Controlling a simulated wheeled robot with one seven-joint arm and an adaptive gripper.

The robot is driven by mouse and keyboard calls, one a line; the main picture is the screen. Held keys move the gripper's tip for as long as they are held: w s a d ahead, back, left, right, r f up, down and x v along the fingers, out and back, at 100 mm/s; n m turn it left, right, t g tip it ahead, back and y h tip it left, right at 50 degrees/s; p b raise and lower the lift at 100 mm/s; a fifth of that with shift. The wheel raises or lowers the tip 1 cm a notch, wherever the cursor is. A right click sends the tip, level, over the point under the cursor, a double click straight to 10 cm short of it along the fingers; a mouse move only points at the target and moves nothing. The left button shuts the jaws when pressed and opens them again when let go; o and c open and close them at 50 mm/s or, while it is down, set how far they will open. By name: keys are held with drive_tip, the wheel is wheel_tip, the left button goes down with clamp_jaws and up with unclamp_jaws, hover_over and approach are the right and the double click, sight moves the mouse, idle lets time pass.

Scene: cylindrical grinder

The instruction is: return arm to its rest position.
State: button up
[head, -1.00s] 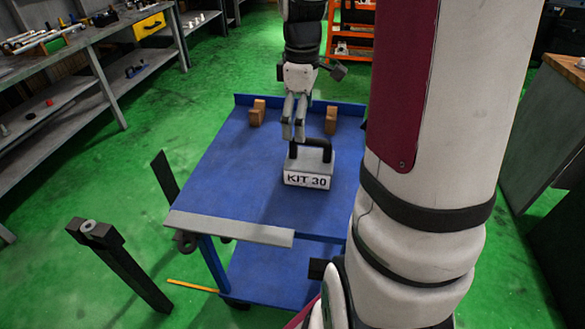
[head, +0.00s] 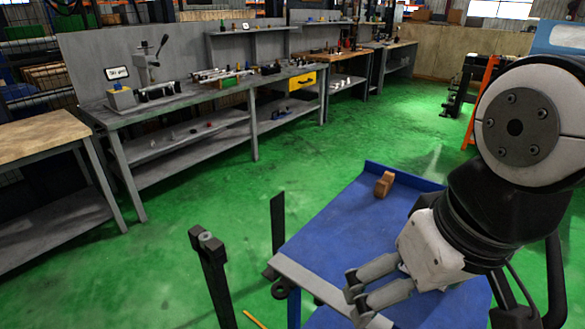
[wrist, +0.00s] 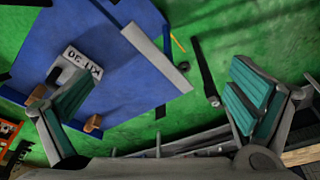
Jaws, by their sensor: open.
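My gripper (head: 356,298) is in the lower right of the head view, its fingers pointing left above the near part of the blue cart (head: 335,225). In the wrist view its two teal-padded fingers (wrist: 160,75) are wide apart with nothing between them. The white block labelled KIT 30 (wrist: 82,62) lies on the blue cart top in the wrist view, beyond the left finger and apart from it. In the head view the kit does not show; my arm and gripper cover that part of the cart.
A brown block (head: 384,184) stands at the cart's far edge. A grey bar (head: 305,278) runs along its near edge. A dark post (head: 213,275) stands left of the cart. A grey workbench (head: 200,100) lines the back left. Green floor lies open between bench and cart.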

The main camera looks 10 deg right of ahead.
wheel_tip(320, 180, up, 7)
drive_tip(key=t+p, duration=0.1)
drive_tip(key=p, duration=0.4)
drive_tip(key=shift+f, duration=0.2)
